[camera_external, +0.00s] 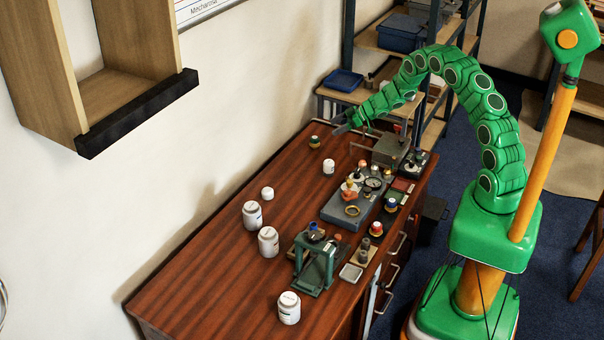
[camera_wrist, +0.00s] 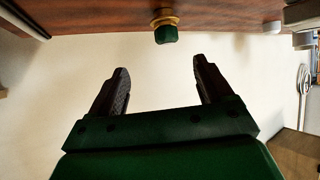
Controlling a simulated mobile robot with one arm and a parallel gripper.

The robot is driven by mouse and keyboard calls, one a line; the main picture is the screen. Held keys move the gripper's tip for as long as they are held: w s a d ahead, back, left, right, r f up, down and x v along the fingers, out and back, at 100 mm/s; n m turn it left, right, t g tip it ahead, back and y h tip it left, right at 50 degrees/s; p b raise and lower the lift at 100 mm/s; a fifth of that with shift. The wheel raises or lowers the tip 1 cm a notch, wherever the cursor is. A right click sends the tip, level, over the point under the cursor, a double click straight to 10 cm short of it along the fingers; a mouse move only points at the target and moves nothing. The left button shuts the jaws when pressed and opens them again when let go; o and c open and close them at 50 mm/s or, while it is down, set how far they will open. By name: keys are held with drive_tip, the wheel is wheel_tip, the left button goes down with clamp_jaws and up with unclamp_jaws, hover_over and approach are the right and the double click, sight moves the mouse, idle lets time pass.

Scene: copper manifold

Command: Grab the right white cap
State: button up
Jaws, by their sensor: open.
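A small white cap (camera_external: 328,167) stands on the brown table, left of the grey manifold block. A second small white cap (camera_external: 268,193) is further left, near the wall. My gripper (camera_external: 342,128) is above the far end of the table, beyond the right cap and apart from it. In the wrist view my gripper (camera_wrist: 158,80) is open with nothing between its two dark fingers. A small whitish thing (camera_wrist: 272,26) shows at the table edge there; I cannot tell for certain that it is the right cap.
A green-topped brass fitting (camera_external: 314,142) stands near my gripper; it also shows in the wrist view (camera_wrist: 166,30). White jars (camera_external: 268,241) stand at the left. The grey manifold block (camera_external: 340,212) and a green press (camera_external: 318,262) crowd the right side. The table's left strip has free room.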

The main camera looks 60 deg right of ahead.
drive_tip(key=w+d+r+m+h, duration=0.1)
drive_tip(key=w+m+h, duration=0.15)
drive_tip(key=w, duration=0.55)
drive_tip(key=w+d+r+m+h, duration=0.1)
drive_tip(key=w+h, duration=0.3)
drive_tip(key=w, duration=0.3)
drive_tip(key=w+a+m+g+h, duration=0.1)
drive_tip(key=w+a+m+h, duration=0.15)
drive_tip(key=w+a, duration=0.2)
drive_tip(key=m+g+y, duration=0.1)
drive_tip(key=g+y, duration=0.2)
drive_tip(key=g, duration=0.6)
hover_over(266, 190)
drive_tip(key=shift+s+d+f, duration=0.1)
drive_tip(key=shift+f, duration=4.05)
drive_tip(key=shift+c, duration=0.2)
